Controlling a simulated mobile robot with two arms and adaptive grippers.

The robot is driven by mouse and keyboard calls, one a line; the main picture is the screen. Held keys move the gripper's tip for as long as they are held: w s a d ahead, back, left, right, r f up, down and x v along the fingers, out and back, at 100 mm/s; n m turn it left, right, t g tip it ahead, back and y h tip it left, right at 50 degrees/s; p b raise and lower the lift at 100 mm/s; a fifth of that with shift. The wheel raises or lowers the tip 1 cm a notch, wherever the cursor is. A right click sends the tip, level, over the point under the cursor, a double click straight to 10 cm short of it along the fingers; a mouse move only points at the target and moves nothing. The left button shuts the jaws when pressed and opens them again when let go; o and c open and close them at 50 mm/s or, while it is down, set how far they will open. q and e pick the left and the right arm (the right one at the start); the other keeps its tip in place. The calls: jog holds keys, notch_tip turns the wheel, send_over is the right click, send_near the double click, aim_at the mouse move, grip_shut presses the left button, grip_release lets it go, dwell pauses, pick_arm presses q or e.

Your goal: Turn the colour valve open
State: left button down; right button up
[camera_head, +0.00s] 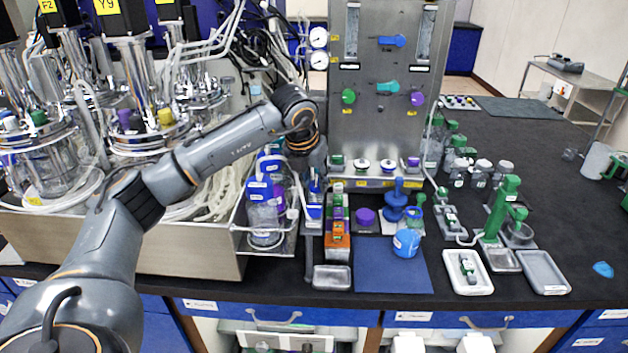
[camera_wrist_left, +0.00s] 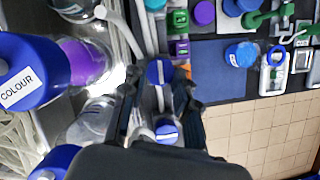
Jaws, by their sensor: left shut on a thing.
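My left gripper (camera_head: 313,188) points down beside the bottle rack in the head view. In the left wrist view its dark fingers (camera_wrist_left: 160,100) are closed around a blue valve part (camera_wrist_left: 160,72) with a white stripe, which I take to be the colour valve. A second blue round part (camera_wrist_left: 166,130) with a white stripe lies nearer the palm, on the same pale line. How far the valve is turned cannot be told. The bottle labelled COLOUR (camera_wrist_left: 70,65), with a blue cap and purple liquid, stands beside the gripper. My right gripper is not in view.
A steel panel (camera_head: 372,130) with knobs and gauges stands behind the gripper. Glass reactors (camera_head: 145,90) and tubing crowd the left. A blue mat (camera_head: 385,275), a blue container (camera_head: 406,243) and a small metal tray (camera_head: 332,278) lie in front.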

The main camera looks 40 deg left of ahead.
pick_arm(q)
jog(key=c, duration=1)
grip_release()
jog(key=v, duration=1.2)
